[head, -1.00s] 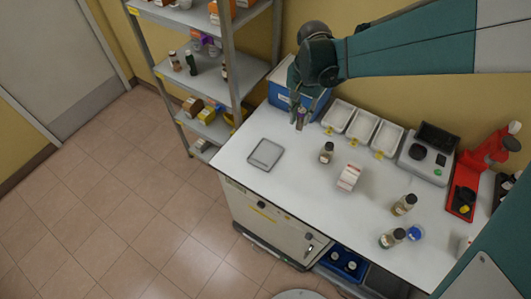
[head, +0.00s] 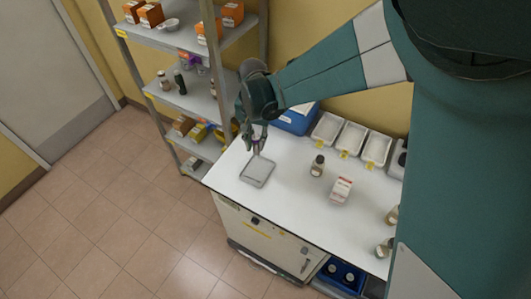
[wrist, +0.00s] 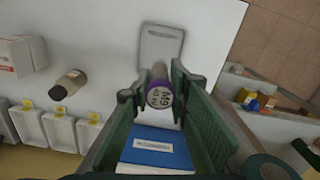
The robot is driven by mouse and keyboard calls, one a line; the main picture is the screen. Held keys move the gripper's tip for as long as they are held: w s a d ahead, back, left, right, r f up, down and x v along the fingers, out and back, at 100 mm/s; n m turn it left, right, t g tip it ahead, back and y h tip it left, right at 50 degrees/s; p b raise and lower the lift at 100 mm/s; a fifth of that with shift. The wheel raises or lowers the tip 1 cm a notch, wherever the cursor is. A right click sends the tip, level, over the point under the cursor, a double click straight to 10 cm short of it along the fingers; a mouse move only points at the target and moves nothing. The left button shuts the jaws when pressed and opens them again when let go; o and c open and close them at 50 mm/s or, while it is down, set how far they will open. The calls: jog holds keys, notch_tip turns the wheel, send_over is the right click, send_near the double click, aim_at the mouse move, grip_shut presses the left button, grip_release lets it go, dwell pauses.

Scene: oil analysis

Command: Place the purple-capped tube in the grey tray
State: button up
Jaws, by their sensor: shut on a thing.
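My gripper (head: 257,149) is shut on the purple-capped tube (wrist: 160,94), which sits between the green fingers in the wrist view. The round cap end with dark markings faces the wrist camera, and the tube's far end is mostly hidden behind it. In the head view the tube is small and largely covered by the fingers. The grey tray (head: 258,173) lies flat and empty on the white bench. My gripper is above the bench at the tray's back edge. In the wrist view the tray (wrist: 161,43) shows just beyond the tube.
A blue box (head: 296,122) stands behind the tray, with white trays (head: 351,133) to its right. A shelf rack (head: 188,98) is at left. Bare bench surrounds the tray.

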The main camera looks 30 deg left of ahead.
aim_at(256, 152)
jog(key=shift+f, duration=0.2)
dwell(0.3)
jog(key=shift+f, duration=2.85)
jog(key=shift+f, duration=0.1)
jog(key=shift+f+p, duration=0.45)
jog(key=shift+f, duration=1.55)
jog(key=shift+f, duration=0.15)
jog(key=o, duration=0.9)
jog(key=shift+r, duration=0.25)
jog(key=shift+r+b, duration=0.6)
jog(key=shift+r, duration=5.3)
